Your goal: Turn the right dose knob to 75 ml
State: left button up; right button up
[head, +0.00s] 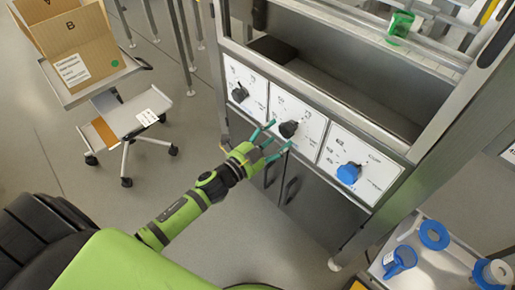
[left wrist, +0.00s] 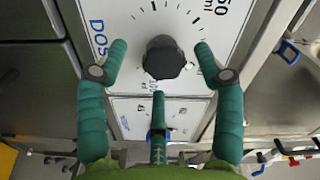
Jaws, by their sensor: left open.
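Three white dial panels sit side by side on the machine front. The middle panel has a black knob (head: 289,129), which appears to be the right dose knob. It also shows in the left wrist view (left wrist: 163,57), on a panel with blue "DOS" lettering and a tick scale. My left gripper (head: 279,136) is open, its teal fingers spread just in front of this knob. In the left wrist view the fingers stand around the knob with gaps. I cannot read the knob's setting. My right gripper is not in view.
Another black knob (head: 240,94) is on the left panel, and a blue knob (head: 349,173) is on the right panel. Cabinet doors with handles lie below. A cart with a cardboard box (head: 75,45) stands at the left. Blue parts lie on a table at the lower right.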

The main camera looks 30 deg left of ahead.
aim_at(284, 132)
pick_arm(q)
jog(key=v, duration=0.8)
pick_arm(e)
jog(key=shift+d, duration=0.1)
pick_arm(q)
jog(key=shift+s+a, duration=0.1)
jog(key=w+d+n, duration=0.1)
jog(key=n, duration=0.2)
jog(key=w+d+n+p, duration=0.1)
jog(key=w+n, duration=0.1)
jog(key=n, duration=0.2)
jog(key=w+n, duration=0.2)
jog(key=n, duration=0.2)
jog(key=shift+w+d+r+p, duration=0.2)
jog(key=shift+d+r+p, duration=0.15)
jog(key=shift+d+r, duration=0.05)
jog(key=x, duration=0.4)
jog(key=shift+w+d+f, duration=0.1)
jog(key=shift+w+d, duration=0.1)
jog(key=shift+w, duration=0.2)
jog(key=shift+w+d, duration=0.2)
jog(key=shift+w, duration=0.3)
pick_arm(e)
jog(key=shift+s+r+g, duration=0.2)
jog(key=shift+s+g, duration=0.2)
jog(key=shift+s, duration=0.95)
